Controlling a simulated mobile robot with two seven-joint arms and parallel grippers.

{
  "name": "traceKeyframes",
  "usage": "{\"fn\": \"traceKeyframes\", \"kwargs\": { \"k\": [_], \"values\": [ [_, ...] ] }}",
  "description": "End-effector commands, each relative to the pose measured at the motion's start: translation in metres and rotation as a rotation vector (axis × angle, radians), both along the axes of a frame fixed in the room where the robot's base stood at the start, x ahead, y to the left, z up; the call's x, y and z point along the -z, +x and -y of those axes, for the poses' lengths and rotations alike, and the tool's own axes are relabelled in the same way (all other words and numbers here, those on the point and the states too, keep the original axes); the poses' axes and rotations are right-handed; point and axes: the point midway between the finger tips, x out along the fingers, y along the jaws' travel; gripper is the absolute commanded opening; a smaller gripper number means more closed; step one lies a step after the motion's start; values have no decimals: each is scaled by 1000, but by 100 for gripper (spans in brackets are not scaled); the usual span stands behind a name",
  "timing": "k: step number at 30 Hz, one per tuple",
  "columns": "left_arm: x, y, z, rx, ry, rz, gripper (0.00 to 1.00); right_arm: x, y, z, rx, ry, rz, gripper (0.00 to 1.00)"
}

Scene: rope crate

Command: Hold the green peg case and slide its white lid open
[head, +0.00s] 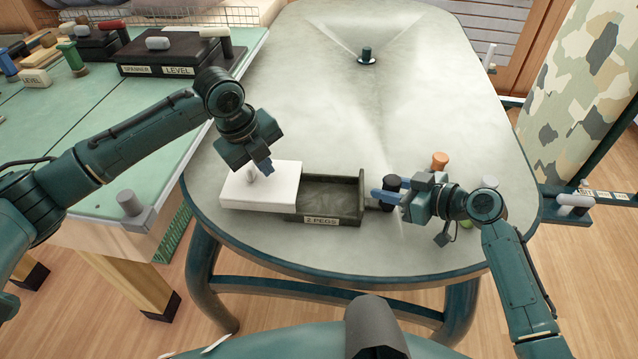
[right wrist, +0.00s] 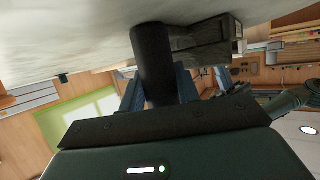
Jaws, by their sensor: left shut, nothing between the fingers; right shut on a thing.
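The dark green peg case (head: 332,212), labelled "2 PEGS", stands on the grey table. Its white lid (head: 262,196) is slid to the left, so the right part of the case is uncovered and looks empty inside. My left gripper (head: 267,168) is shut and empty, just over the lid beside its small white knob (head: 252,174). My right gripper (head: 386,194) is shut on a dark upright post (head: 392,183) at the case's right end. The right wrist view shows this post (right wrist: 153,60) between the blue fingers, with the case (right wrist: 205,45) behind it.
An orange peg (head: 439,160) and a pale-topped peg (head: 490,182) stand near my right gripper. The table middle is clear. A green bench (head: 110,140) with boxes is at the left.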

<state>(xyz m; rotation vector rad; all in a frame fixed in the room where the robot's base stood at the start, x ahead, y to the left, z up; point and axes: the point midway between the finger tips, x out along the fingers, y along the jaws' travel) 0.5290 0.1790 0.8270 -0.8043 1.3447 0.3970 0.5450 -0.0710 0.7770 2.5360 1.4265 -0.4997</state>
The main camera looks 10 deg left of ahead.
Motion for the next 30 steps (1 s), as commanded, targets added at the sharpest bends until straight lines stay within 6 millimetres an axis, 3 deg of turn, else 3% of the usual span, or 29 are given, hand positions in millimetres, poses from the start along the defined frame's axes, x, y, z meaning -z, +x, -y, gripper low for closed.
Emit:
{"fn": "traceKeyframes", "kwargs": {
  "k": [14, 24, 30],
  "values": [
    [-21, 2, 2, -1, -3, 7, 0, 3, -1, 1, -3, -8, -4, 0],
    [-50, 2, 10, -1, -3, 7, 0, 3, -1, 1, -3, -9, -4, 0],
    [-51, 2, 10, -1, -3, 7, 0, 3, -1, 1, -3, -9, -4, 0]
  ]
}}
